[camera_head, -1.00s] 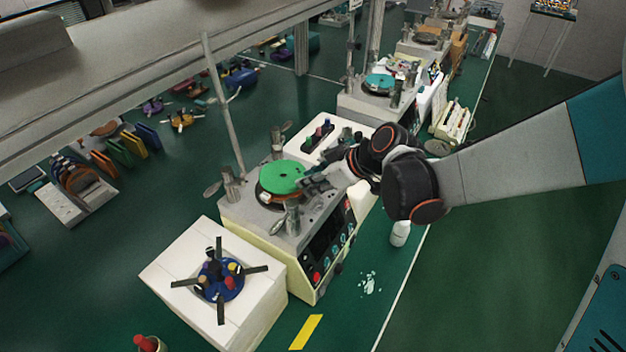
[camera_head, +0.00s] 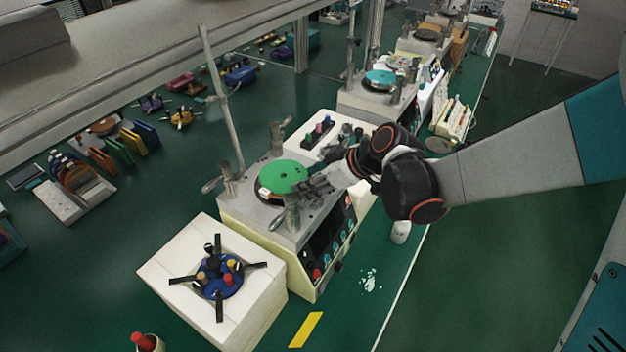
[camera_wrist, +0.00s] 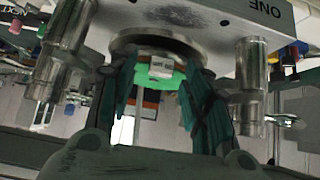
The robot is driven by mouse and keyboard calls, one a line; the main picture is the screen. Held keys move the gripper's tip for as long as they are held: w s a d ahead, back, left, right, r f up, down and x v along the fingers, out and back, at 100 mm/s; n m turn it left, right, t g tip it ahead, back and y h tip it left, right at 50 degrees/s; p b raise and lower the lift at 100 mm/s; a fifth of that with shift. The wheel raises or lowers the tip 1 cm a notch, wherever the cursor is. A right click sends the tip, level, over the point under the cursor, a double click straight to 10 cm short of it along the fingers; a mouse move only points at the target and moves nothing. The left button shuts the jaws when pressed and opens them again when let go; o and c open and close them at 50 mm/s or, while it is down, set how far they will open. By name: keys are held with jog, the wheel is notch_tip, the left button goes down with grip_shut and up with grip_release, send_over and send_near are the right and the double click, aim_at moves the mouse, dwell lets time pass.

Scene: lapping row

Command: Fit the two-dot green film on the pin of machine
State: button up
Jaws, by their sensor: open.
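The green film (camera_head: 283,177) is a round disc lying on the round plate on top of the near machine (camera_head: 245,222). In the wrist view, part of the film (camera_wrist: 160,79) shows between my fingers, below a small pale block. Its dots and the pin are too small to tell. My gripper (camera_head: 311,187) is open at the film's right edge, and a small gap seems to part them. In the wrist view, the two dark teal fingers of my gripper (camera_wrist: 157,80) stand apart. The machine's face (camera_wrist: 235,12) carries the word ONE.
Metal posts (camera_head: 292,214) stand around the plate close to my gripper. A white stand (camera_head: 180,262) with a blue holder (camera_head: 222,283) is at the front left. A second machine (camera_head: 365,102) with a teal disc stands behind.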

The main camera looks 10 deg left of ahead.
jog(key=v, duration=1.2)
jog(key=s+d+f+m+t+h+b, duration=0.2)
jog(key=s+d+m, duration=0.4)
jog(key=d, duration=0.5)
jog(key=s+d+f+m+t+h+b, duration=0.2)
jog(key=s+d+f+m+h+b, duration=0.2)
jog(key=d, duration=0.7)
jog(key=s+m+h+b, duration=0.2)
jog(key=s+m, duration=0.1)
jog(key=s, duration=0.1)
jog(key=shift+s+m, duration=0.3)
jog(key=shift+s, duration=0.1)
jog(key=shift+a, duration=0.1)
dwell(0.4)
